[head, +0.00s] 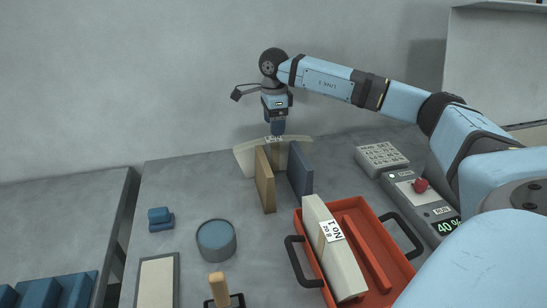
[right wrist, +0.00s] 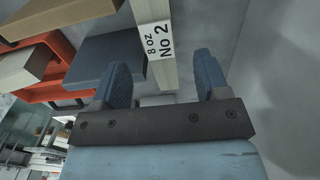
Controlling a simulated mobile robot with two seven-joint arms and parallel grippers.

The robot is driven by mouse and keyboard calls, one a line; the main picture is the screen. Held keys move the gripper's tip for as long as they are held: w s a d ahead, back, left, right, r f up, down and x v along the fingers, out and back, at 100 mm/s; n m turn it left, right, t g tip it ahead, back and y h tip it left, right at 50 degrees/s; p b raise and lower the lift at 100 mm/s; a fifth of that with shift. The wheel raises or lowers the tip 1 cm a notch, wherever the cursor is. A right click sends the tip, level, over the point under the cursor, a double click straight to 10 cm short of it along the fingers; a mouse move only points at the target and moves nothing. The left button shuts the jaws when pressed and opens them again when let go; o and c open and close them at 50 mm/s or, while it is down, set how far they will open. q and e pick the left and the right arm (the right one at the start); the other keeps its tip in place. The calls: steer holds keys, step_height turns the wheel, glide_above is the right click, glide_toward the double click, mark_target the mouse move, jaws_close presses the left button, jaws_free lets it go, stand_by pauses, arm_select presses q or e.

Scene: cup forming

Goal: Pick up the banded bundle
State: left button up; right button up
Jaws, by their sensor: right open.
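A cream, fan-shaped banded bundle (head: 243,153) stands at the back of the table, behind a tan plate (head: 264,180) and a dark blue plate (head: 300,170). Its white band reads "8 oz No 2" in the right wrist view (right wrist: 158,42). My right gripper (head: 277,129) points down at the bundle's top edge. In the right wrist view its two blue fingers (right wrist: 163,78) are open, and the bundle lies in line with the gap between them. I cannot tell how deep the fingers reach around it. My left gripper is not in view.
A red tray (head: 392,262) with dark handles holds another cream bundle (head: 340,262) labelled "No 1". A blue round tin (head: 216,240) stands left of the tray.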

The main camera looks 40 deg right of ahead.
mark_target(273, 139)
step_height(273, 139, down, 8)
steer(key=shift+a+r+b, duration=0.1)
steer(key=shift+b, duration=0.55)
jaws_close()
steer(key=shift+r, duration=0.15)
step_height(273, 139, up, 20)
steer(key=p, duration=0.3)
